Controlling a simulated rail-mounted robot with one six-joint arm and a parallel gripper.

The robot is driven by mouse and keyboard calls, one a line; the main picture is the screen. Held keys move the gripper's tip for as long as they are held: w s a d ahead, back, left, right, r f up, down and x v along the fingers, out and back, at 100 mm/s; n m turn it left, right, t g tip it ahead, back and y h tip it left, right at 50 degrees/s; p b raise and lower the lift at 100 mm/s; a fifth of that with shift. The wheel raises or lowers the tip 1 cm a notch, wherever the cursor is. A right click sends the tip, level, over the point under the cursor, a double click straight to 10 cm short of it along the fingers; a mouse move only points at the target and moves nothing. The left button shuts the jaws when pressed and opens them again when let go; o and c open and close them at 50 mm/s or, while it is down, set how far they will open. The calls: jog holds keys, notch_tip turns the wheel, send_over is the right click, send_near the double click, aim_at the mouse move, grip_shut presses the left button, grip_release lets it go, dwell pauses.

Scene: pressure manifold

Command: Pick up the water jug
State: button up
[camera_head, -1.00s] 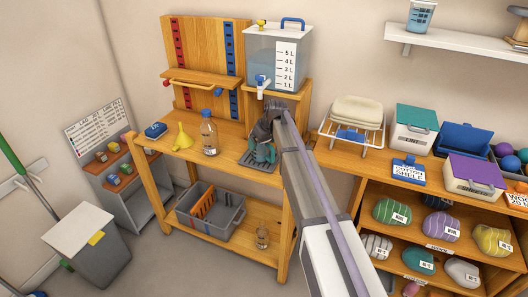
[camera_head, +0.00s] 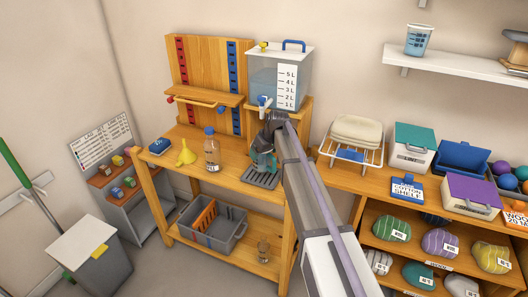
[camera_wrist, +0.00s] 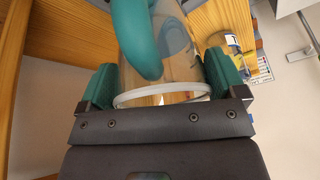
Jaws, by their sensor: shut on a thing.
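The water jug (camera_wrist: 178,55) is clear, with a thick teal handle and a pale rim, and fills the middle of the wrist view. My gripper (camera_wrist: 160,82) has one teal finger pad on each side of the jug, near the rim, and is shut on it. In the head view the jug (camera_head: 263,163) shows small and partly hidden below my gripper (camera_head: 267,148). It is over the grey slotted tray (camera_head: 260,179) on the wooden bench and looks a little above it.
The clear tank (camera_head: 265,75) with a tap (camera_head: 264,101) stands on a raised shelf just behind my gripper. A blue-capped bottle (camera_head: 212,155) and a yellow funnel (camera_head: 186,154) are left on the bench. A wire rack (camera_head: 352,145) with cloths is at right.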

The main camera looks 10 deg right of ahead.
jog(key=s+a, duration=1)
jog(key=s, duration=0.4)
jog(key=shift+s, duration=0.4)
